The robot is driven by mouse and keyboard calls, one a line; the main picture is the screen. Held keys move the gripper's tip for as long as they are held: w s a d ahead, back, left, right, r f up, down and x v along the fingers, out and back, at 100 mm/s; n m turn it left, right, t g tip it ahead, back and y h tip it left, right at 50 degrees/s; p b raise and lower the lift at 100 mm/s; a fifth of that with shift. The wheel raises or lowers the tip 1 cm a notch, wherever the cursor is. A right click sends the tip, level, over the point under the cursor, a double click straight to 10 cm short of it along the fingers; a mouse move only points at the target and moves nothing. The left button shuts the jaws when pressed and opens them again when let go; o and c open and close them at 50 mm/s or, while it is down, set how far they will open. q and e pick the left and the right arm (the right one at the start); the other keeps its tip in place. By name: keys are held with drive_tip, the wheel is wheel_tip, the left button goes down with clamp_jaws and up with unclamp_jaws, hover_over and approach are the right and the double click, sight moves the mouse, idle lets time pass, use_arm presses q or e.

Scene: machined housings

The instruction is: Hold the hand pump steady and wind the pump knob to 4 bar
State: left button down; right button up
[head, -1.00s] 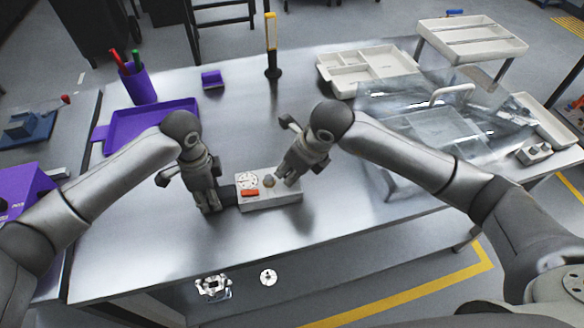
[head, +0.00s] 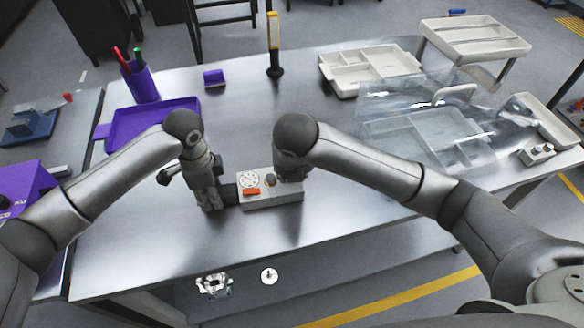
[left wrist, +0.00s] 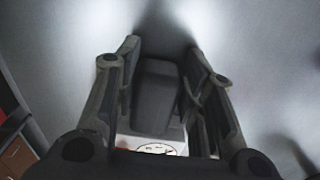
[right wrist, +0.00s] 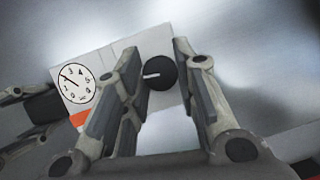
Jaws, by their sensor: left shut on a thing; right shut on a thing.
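The hand pump (head: 285,197) is a pale grey block on the metal table, with a round white gauge (head: 249,179) and an orange-red patch (head: 251,191). My left gripper (head: 212,203) is shut on its dark grip at the block's left end; the left wrist view shows the grip (left wrist: 157,95) between the fingers. My right gripper (head: 290,178) points down over the block's right part. The right wrist view shows the black pump knob (right wrist: 160,73) with a white mark between its fingers. The gauge (right wrist: 77,84) shows there too, its needle towards upper left; I cannot read the exact value.
A purple tray (head: 118,152) and a purple pen cup (head: 142,82) stand at the left. A pale divided tray (head: 345,78) and a clear cover (head: 400,107) are at the back right. The table in front of the pump is clear.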

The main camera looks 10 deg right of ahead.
drive_tip(key=shift+m, duration=0.5)
drive_tip(key=o, duration=1)
drive_tip(key=shift+o, duration=0.2)
